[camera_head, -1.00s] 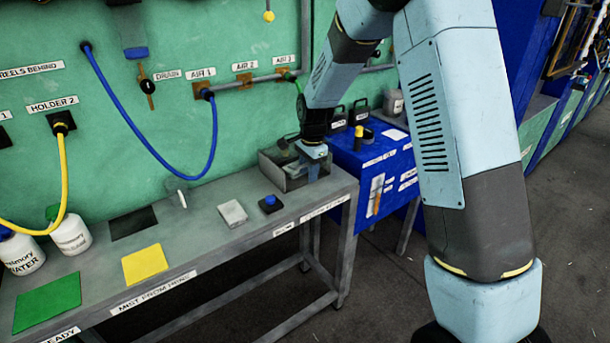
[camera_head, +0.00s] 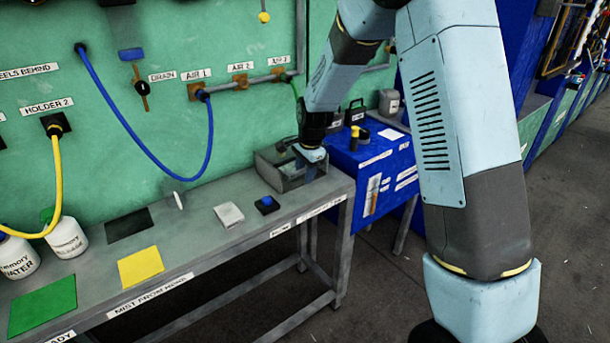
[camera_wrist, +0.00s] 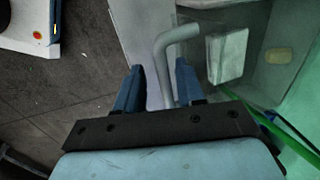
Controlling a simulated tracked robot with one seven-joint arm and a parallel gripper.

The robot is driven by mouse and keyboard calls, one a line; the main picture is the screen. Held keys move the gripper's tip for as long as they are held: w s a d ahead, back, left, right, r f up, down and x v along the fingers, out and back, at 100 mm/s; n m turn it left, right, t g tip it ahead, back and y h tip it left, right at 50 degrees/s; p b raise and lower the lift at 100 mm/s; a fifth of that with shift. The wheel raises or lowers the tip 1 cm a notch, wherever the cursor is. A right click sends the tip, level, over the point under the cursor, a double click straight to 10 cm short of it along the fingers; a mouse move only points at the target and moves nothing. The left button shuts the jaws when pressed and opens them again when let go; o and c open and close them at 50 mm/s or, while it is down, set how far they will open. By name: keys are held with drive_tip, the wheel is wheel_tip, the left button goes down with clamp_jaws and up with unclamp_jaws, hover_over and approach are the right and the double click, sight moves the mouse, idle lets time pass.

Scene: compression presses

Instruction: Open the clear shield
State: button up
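A clear-sided box, which looks like the clear shield (camera_head: 268,172), stands at the right end of the grey bench. My gripper (camera_head: 311,168) is at the box's right side in the head view, and its fingers are hard to make out there. In the wrist view my gripper (camera_wrist: 159,68) has two blue fingers spread apart. A grey bent bar handle (camera_wrist: 165,62) runs between them, with a gap visible on its left side. A see-through panel area lies right of the handle. Whether the fingers touch the handle is unclear.
A white block (camera_head: 229,214), a blue button (camera_head: 267,204), a yellow square (camera_head: 140,266) and a green square (camera_head: 42,304) lie on the bench (camera_head: 215,255). A blue cabinet (camera_head: 375,165) stands just right of the box. A green hose crosses the wrist view's lower right.

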wheel_tip(320, 180, up, 14)
drive_tip(key=shift+r, duration=0.25)
idle(1.9)
